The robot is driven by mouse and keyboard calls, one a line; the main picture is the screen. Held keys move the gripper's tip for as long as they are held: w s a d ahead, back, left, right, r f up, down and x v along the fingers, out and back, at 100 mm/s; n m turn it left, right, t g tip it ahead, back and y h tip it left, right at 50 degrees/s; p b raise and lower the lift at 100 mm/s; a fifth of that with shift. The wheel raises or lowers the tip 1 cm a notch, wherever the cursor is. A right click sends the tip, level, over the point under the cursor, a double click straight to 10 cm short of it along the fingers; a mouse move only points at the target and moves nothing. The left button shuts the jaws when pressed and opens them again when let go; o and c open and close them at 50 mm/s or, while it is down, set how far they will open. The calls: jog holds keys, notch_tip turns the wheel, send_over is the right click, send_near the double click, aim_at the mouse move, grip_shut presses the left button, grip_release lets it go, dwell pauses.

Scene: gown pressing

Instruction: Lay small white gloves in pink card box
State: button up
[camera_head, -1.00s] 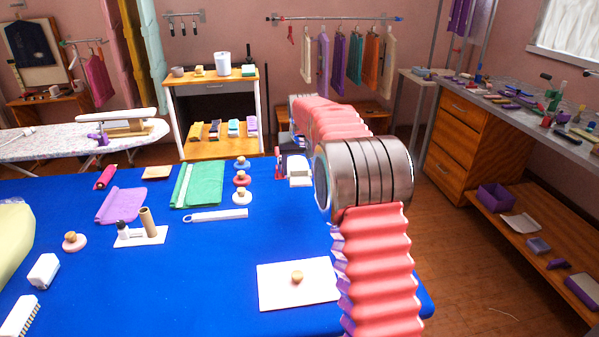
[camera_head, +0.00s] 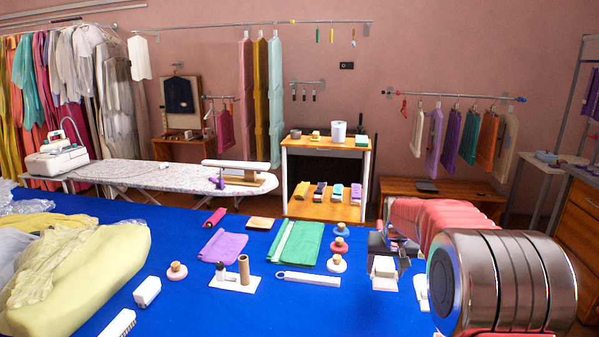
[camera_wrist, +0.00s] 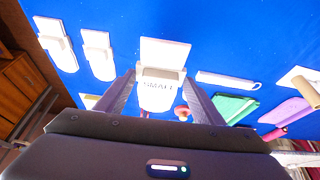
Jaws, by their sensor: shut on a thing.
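My gripper (camera_head: 394,244) is over the right part of the blue table, partly hidden behind my arm in the head view. In the wrist view my gripper (camera_wrist: 160,80) has its two fingers on either side of a white piece marked SMALL (camera_wrist: 158,93) and is shut on it. In the head view white pieces (camera_head: 383,268) show just below the gripper. Two more white glove-like pieces (camera_wrist: 56,44) (camera_wrist: 98,53) lie to the left in the wrist view. I cannot make out a pink card box in either view.
On the blue table (camera_head: 200,305) are a green cloth (camera_head: 297,243), a purple cloth (camera_head: 223,246), a stand with a brown tube (camera_head: 244,270), several round knobs and a white handled strip (camera_head: 308,278). A large yellow form (camera_head: 90,270) fills the left. Bare blue lies at front centre.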

jog(key=s+a+f+n, duration=0.1)
jog(key=s+a+f, duration=0.2)
jog(key=s, duration=0.4)
jog(key=s+a+f, duration=0.4)
jog(key=s+a, duration=0.2)
jog(key=s, duration=0.2)
jog(key=shift+a+f+n+y, duration=0.2)
jog(key=shift+a+n+y, duration=0.1)
jog(key=shift+n, duration=0.1)
jog(key=shift+s, duration=0.15)
